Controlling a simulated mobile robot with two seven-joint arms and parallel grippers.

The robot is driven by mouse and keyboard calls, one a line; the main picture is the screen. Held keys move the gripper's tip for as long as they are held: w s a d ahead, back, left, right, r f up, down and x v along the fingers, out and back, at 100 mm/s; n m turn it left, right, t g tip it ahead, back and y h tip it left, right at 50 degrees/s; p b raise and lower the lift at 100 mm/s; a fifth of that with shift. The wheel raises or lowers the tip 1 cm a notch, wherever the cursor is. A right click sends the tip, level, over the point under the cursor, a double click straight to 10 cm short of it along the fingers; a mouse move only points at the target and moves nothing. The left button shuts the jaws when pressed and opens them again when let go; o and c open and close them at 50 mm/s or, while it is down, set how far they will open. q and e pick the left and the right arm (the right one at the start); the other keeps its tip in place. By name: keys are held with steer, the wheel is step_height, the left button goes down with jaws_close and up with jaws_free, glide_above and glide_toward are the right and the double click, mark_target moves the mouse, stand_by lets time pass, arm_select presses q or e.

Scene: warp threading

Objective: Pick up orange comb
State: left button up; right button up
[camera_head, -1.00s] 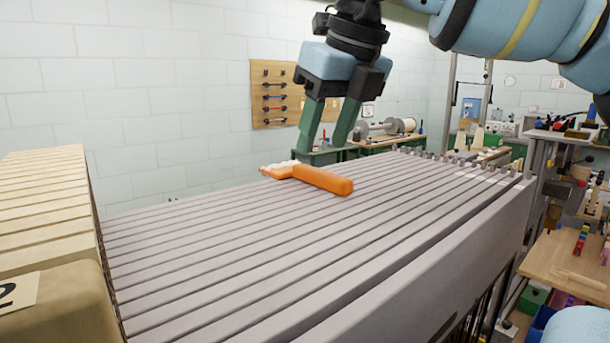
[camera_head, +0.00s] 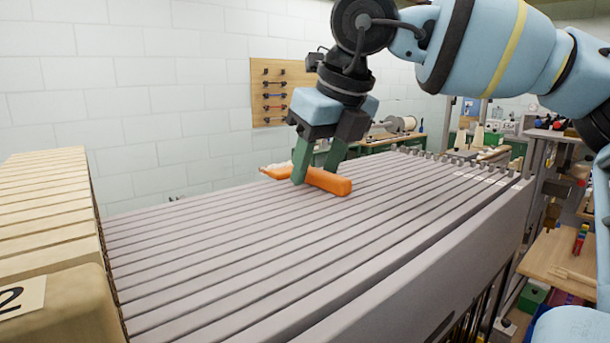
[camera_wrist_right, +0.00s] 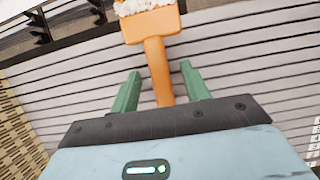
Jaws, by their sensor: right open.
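The orange comb (camera_head: 329,181) lies on the grey slatted surface (camera_head: 230,240), its handle toward the right and its pale-toothed head toward the left in the head view. In the right wrist view the comb's handle (camera_wrist_right: 157,68) runs between the two green fingers, with the wider head beyond the fingertips. My right gripper (camera_head: 316,180) is open and low over the comb, one finger on the near side of the handle. In the right wrist view the right gripper (camera_wrist_right: 161,80) has a gap on both sides of the handle. My left gripper is not in view.
A row of cream blocks (camera_head: 45,190) stands along the left of the slatted surface. Small upright pegs (camera_head: 440,157) line its far right edge. A wooden tool board (camera_head: 270,88) hangs on the wall behind. The slats in front of the comb are clear.

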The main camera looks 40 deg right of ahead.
mark_target(317, 172)
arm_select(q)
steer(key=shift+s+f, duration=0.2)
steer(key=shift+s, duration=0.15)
arm_select(e)
steer(key=shift+f, duration=0.2)
jaws_close()
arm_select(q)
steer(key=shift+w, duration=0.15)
